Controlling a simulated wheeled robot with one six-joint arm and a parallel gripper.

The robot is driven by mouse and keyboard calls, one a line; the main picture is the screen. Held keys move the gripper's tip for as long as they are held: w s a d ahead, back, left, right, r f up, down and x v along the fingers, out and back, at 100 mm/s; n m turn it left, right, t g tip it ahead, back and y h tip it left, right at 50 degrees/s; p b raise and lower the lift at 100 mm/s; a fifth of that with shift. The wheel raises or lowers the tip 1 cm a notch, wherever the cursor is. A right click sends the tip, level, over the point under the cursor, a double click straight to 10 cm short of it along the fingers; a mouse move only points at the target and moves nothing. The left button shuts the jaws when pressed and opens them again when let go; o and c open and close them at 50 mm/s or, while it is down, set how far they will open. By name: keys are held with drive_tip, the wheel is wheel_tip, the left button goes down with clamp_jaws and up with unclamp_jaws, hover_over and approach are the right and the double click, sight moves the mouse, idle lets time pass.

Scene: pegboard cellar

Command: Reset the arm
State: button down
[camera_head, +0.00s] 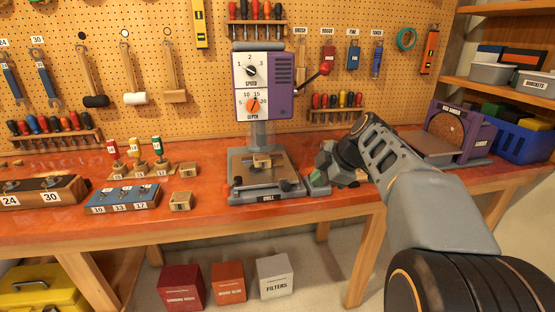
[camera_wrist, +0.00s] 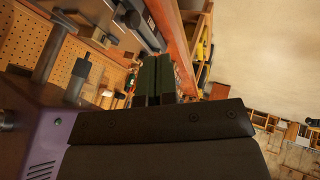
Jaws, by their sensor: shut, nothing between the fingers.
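My arm reaches in from the lower right in the head view, bent over the right half of the workbench. My gripper (camera_head: 326,160) is at its far end, just right of the drill press base and above the bench. In the wrist view my gripper (camera_wrist: 155,78) shows as two dark green fingers side by side, shut with nothing between them. The wrist view is tilted and looks along the bench edge toward the room. The arm hides part of the bench and the wall behind it.
The purple drill press (camera_head: 262,87) stands left of my gripper. A purple sander (camera_head: 459,135) and a blue bin (camera_head: 523,142) are at the right. A blue bit block (camera_head: 122,197) and small wooden blocks lie left. Boxes (camera_head: 275,277) stand on the floor below.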

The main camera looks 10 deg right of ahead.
drive_tip(key=s+f+m+g+h+p, duration=0.3)
drive_tip(key=s+f+m, duration=0.4)
drive_tip(key=m, duration=0.9)
drive_tip(key=s+a+r+t+h+p, duration=0.1)
drive_tip(key=s+a+r+p, duration=0.3)
drive_tip(key=s+p, duration=0.5)
drive_tip(key=a, duration=0.2)
drive_tip(key=shift+s+a+m+h, duration=0.3)
drive_tip(key=shift+s+a+h, duration=0.05)
drive_tip(key=shift+h, duration=0.05)
drive_tip(key=c, duration=1.8)
unclamp_jaws()
